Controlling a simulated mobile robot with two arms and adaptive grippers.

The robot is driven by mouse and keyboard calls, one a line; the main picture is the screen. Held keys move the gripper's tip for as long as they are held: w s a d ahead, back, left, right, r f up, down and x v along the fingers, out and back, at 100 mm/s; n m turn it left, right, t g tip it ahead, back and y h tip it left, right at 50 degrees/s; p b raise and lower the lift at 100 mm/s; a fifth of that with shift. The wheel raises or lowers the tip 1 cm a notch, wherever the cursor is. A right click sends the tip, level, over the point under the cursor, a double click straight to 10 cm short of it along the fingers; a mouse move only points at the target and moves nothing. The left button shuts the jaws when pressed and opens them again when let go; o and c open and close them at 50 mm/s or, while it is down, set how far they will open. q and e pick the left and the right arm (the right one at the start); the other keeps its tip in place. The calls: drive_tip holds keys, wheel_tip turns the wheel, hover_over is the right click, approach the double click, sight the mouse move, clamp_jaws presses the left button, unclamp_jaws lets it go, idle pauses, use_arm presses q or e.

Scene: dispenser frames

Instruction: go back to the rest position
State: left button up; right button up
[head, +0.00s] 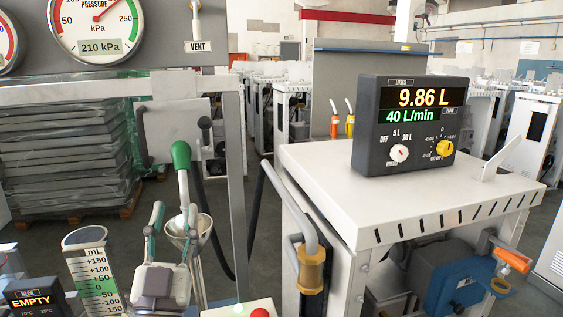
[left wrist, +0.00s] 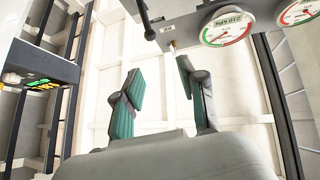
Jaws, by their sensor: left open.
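My left gripper (head: 174,212) points upward at the lower left of the head view. Its two green-padded fingers are apart. In the left wrist view the gripper (left wrist: 160,82) is open, with nothing between its fingers. A nozzle with a green grip (head: 181,155) hangs behind it, spout down over a metal funnel (head: 202,224). In the head view the funnel overlaps one finger; I cannot tell how near they are. My right gripper is not in view.
A dispenser cabinet (head: 330,170) carries a display box (head: 372,150) reading 9.86 L and 40 L/min. A graduated cylinder (head: 92,283), a box reading EMPTY (head: 28,300) and a red button (head: 259,313) are at lower left. The gauge panel (head: 160,50) overhangs above.

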use_arm(q)
drive_tip(key=s+a+f+g, duration=0.2)
drive_tip(key=f+g, duration=0.4)
drive_tip(key=f, duration=0.8)
drive_tip(key=s+a+f+g, duration=0.2)
drive_tip(key=f+g, duration=0.4)
drive_tip(key=f, duration=0.7)
drive_tip(key=s+f+g, duration=1)
drive_tip(key=s+f, duration=0.7)
drive_tip(key=s, duration=0.3)
wheel_tip(320, 180, down, 23)
drive_tip(key=g, duration=0.1)
drive_tip(key=s+a+f+g, duration=0.1)
drive_tip(key=s+a+f, duration=0.2)
drive_tip(key=s+f, duration=1.4)
drive_tip(key=shift+s+f+m, duration=0.2)
drive_tip(key=shift+f+m, duration=0.2)
drive_tip(key=shift+f, duration=0.05)
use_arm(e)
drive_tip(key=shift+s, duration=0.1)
